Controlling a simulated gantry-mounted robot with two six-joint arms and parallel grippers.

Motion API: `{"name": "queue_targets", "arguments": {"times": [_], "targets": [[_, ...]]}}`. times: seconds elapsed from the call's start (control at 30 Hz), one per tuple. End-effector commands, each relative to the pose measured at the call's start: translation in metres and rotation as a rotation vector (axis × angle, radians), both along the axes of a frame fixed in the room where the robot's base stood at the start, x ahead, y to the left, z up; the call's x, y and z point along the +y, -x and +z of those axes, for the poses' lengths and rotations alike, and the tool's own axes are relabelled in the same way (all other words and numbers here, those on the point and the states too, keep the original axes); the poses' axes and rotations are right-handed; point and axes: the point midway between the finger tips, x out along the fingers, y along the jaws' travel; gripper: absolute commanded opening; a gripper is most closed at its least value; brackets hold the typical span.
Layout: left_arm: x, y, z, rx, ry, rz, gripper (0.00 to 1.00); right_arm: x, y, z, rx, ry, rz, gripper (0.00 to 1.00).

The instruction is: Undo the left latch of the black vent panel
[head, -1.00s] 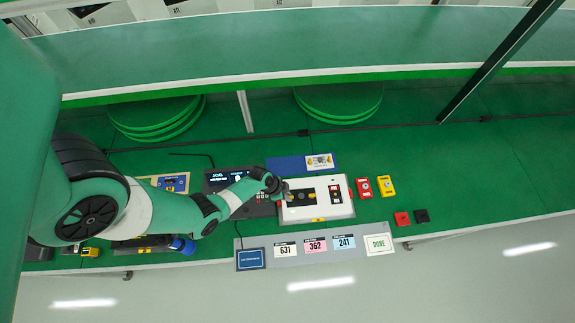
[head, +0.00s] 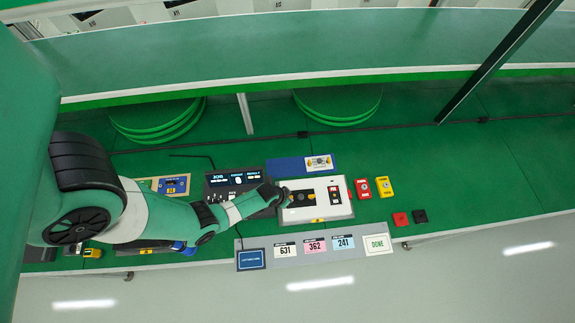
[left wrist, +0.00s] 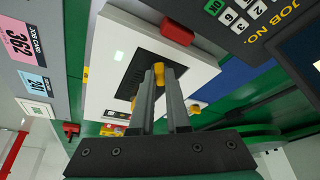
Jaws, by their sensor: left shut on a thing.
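The black vent panel (head: 302,199) lies on top of a white box (head: 325,211) and also shows in the left wrist view (left wrist: 145,52). My left gripper (head: 284,194) is at the panel's left end. In the left wrist view, its two grey fingers (left wrist: 162,84) are shut on a yellow latch (left wrist: 158,70), the left one, at the near end of the panel. The fingers partly hide the latch and panel. Another yellow latch (left wrist: 133,103) shows at the panel's far end. The latch's exact turn is hard to tell. My right gripper is not in view.
A dark keypad console (head: 232,182) stands left of the box. Red (head: 362,188) and yellow (head: 385,187) pieces stand to its right. A grey card strip (head: 300,262) runs along the front.

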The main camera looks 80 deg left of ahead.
Motion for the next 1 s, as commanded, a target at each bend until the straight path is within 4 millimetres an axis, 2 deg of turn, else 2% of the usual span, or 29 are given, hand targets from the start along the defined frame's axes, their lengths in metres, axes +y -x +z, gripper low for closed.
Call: {"name": "queue_targets", "arguments": {"times": [0.57, 1.0], "targets": [[-0.005, -0.005, -0.001, -0.003, 0.000, 0.542, 0.00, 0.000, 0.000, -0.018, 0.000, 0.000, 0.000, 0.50], [-0.006, -0.007, 0.001, 0.001, 0.001, 0.867, 0.00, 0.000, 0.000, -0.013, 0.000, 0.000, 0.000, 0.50]]}}
